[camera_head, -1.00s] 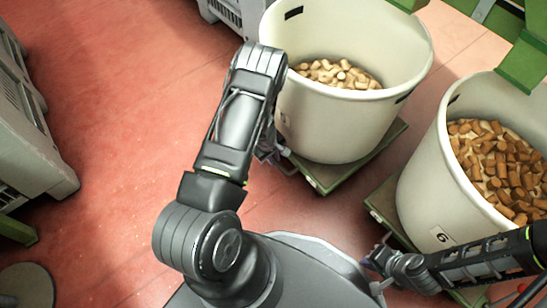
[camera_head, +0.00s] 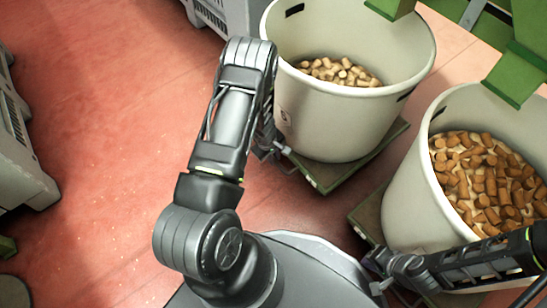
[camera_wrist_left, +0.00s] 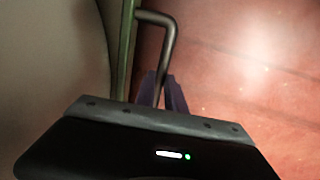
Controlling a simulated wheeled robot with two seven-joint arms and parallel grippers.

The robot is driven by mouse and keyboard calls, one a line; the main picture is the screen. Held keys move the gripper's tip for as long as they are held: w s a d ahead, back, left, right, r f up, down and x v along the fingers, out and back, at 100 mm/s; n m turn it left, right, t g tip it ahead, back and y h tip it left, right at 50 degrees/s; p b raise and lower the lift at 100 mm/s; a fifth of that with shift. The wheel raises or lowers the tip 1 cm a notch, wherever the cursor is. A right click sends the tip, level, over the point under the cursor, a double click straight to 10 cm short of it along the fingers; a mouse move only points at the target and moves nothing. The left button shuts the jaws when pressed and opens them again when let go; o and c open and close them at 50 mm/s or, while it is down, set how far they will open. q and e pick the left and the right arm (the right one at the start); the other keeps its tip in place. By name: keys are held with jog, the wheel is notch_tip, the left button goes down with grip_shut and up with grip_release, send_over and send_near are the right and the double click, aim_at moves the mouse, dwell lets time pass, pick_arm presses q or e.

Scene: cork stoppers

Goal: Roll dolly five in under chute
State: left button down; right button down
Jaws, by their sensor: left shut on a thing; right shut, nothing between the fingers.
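A cream bin (camera_head: 335,125) of corks stands on a green dolly (camera_head: 345,178) in the upper middle of the head view. Its label (camera_head: 285,115) is too small to read surely. My left gripper (camera_head: 272,150) is shut on the dolly's bent metal handle, at the dolly's left corner. The left wrist view shows the grey handle bar (camera_wrist_left: 168,38) between the fingers (camera_wrist_left: 165,94), with the bin wall to the left. A green chute (camera_head: 390,6) hangs over the bin's far rim, cut by the picture's top. My right gripper (camera_head: 378,272) is shut and empty at lower right.
A second cream bin (camera_head: 405,205) of corks on another green dolly (camera_head: 368,215) stands close at right, near my right gripper. Another green chute (camera_head: 518,72) hangs over it. Grey crates stand at left (camera_head: 22,165) and top (camera_head: 213,14). The red floor (camera_head: 110,120) at left is clear.

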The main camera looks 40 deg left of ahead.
pick_arm(q)
jog(key=shift+w+r, duration=0.15)
jog(key=shift+w, duration=0.25)
jog(key=c, duration=1.4)
grip_release()
jog(key=shift+d, duration=0.1)
jog(key=shift+s, duration=0.1)
notch_tip(320, 180, up, 8)
jog(key=s+p, duration=0.1)
jog(key=p, duration=0.2)
jog(key=shift+s+a+f, duration=0.2)
jog(key=shift+s+a, duration=0.05)
